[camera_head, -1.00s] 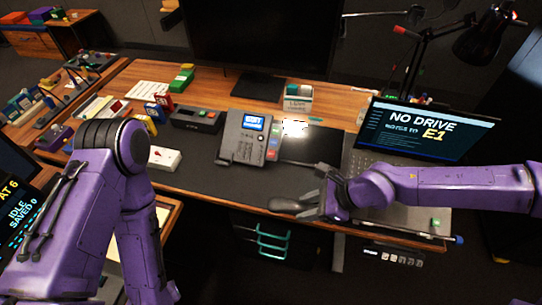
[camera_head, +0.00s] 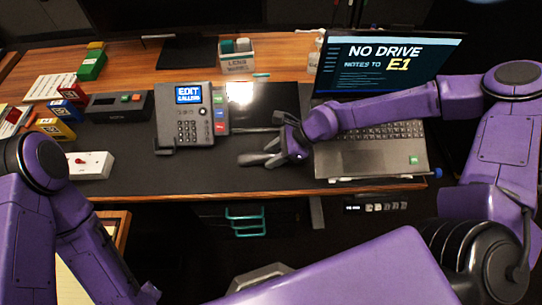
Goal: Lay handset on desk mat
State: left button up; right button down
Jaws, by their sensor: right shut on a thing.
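The dark grey handset (camera_head: 249,159) is in my right gripper (camera_head: 272,152), which is shut on it. It sits over the dark desk mat (camera_head: 222,178), right of the desk phone (camera_head: 190,115) and near the desk's front. Only its left part shows clearly; the fingers hide the rest. I cannot tell whether it touches the mat. The phone has a lit blue screen and an empty-looking cradle on its left side. My left arm is at the lower left, and its gripper is out of view.
An open laptop (camera_head: 370,160) stands to the right, beneath my right forearm. A black box (camera_head: 119,104) and a white switch box (camera_head: 90,165) lie left of the phone. A labelled holder (camera_head: 237,58) stands behind. The mat's front middle is bare.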

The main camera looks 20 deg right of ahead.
jog(key=shift+s+d+r, duration=0.1)
jog(key=shift+s, duration=0.3)
jog(key=shift+f, duration=0.2)
jog(key=c, duration=0.6)
grip_release()
jog(key=shift+w, duration=0.15)
jog(key=shift+c, duration=0.2)
jog(key=shift+r, duration=0.1)
jog(key=shift+r, duration=0.1)
jog(key=shift+d+r, duration=0.15)
jog(key=shift+r, duration=0.05)
jog(key=v, duration=1.1)
jog(key=shift+d+r+p, duration=0.15)
jog(key=shift+r+p, duration=0.05)
jog(key=shift+p, duration=0.2)
